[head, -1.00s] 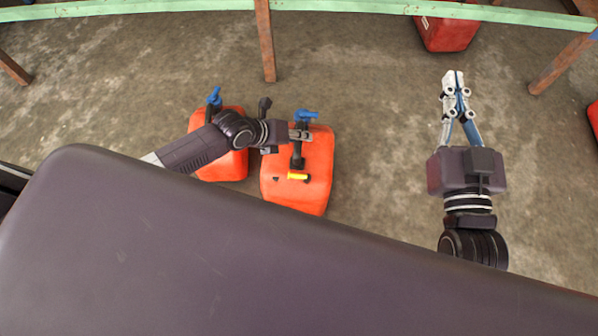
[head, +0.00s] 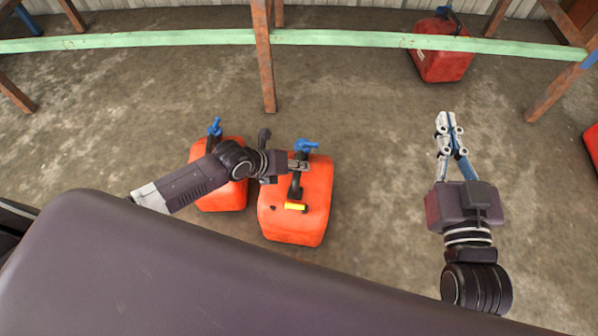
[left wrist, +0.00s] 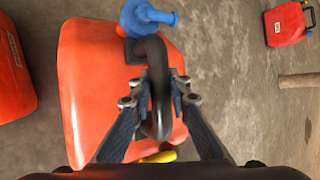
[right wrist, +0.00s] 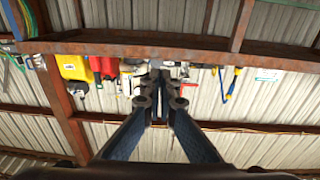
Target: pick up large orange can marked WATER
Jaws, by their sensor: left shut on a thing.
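A large orange can (head: 312,215) with a black handle, a blue spout and a yellow cap stands on the floor in the middle of the head view. It fills the middle of the left wrist view (left wrist: 85,75). My left gripper (head: 298,164) is shut on its black handle, and in the left wrist view the fingers (left wrist: 158,98) sit on both sides of the handle. No WATER marking can be read on it. My right gripper (head: 442,118) points away over bare floor, its fingertips close together and holding nothing.
A second orange can (head: 225,198) stands close on the left, partly behind my left arm. A red can (head: 442,62) stands farther back by a green rail (head: 340,38) and rusty posts (head: 263,70). The floor between is clear.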

